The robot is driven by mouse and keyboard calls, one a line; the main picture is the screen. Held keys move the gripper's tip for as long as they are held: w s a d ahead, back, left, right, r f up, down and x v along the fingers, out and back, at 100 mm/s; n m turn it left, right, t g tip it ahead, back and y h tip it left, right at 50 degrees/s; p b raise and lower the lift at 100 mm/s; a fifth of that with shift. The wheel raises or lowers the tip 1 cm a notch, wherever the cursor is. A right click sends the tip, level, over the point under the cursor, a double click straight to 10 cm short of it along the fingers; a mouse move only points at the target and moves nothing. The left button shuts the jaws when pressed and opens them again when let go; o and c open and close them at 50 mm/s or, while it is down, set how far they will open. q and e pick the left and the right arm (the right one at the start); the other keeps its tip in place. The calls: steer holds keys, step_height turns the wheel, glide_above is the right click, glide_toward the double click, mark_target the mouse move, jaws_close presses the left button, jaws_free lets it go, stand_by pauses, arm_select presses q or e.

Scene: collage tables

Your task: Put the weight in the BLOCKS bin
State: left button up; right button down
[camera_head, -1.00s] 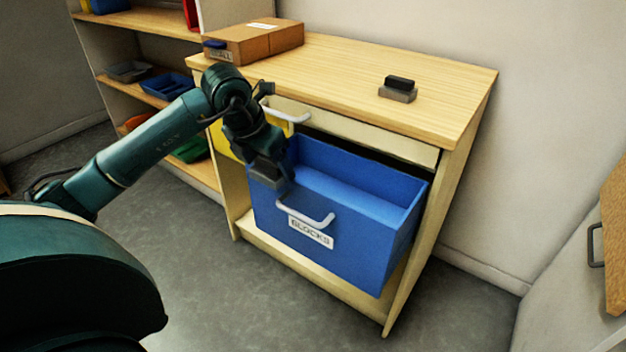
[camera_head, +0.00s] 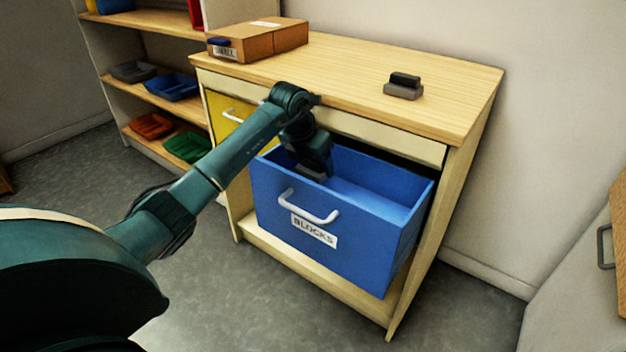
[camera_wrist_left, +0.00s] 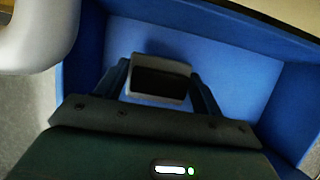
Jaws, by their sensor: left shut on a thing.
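The blue BLOCKS bin (camera_head: 360,245) is pulled out from the wooden cabinet like a drawer, with a white handle and a BLOCKS label on its front. My left gripper (camera_head: 312,174) reaches into the bin's left part, pointing down. It is shut on a grey weight with a black top (camera_wrist_left: 160,80), seen between the fingers in the left wrist view. Below the weight, the blue bin floor (camera_wrist_left: 225,65) shows; I cannot tell whether the weight touches it. My right gripper is not in view.
A similar grey and black block (camera_head: 403,86) stands on the cabinet top (camera_head: 350,65). A cardboard box (camera_head: 258,40) sits at its back left. A yellow drawer (camera_head: 228,115) is left of the blue bin. Shelves with trays (camera_head: 172,87) stand at the left.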

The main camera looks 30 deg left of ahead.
mark_target(309, 167)
arm_select(q)
steer(key=shift+f+b, duration=0.45)
steer(key=shift+f, duration=1.6)
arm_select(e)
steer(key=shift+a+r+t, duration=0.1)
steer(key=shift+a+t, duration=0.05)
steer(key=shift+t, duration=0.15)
arm_select(q)
steer(key=shift+f, duration=0.1)
steer(key=o, duration=1.4)
steer(key=shift+s+r, duration=0.15)
steer(key=shift+r, duration=0.3)
steer(key=p+v, duration=0.2)
steer(key=v, duration=0.9)
steer(key=shift+s+p, duration=0.15)
steer(key=shift+p, duration=0.2)
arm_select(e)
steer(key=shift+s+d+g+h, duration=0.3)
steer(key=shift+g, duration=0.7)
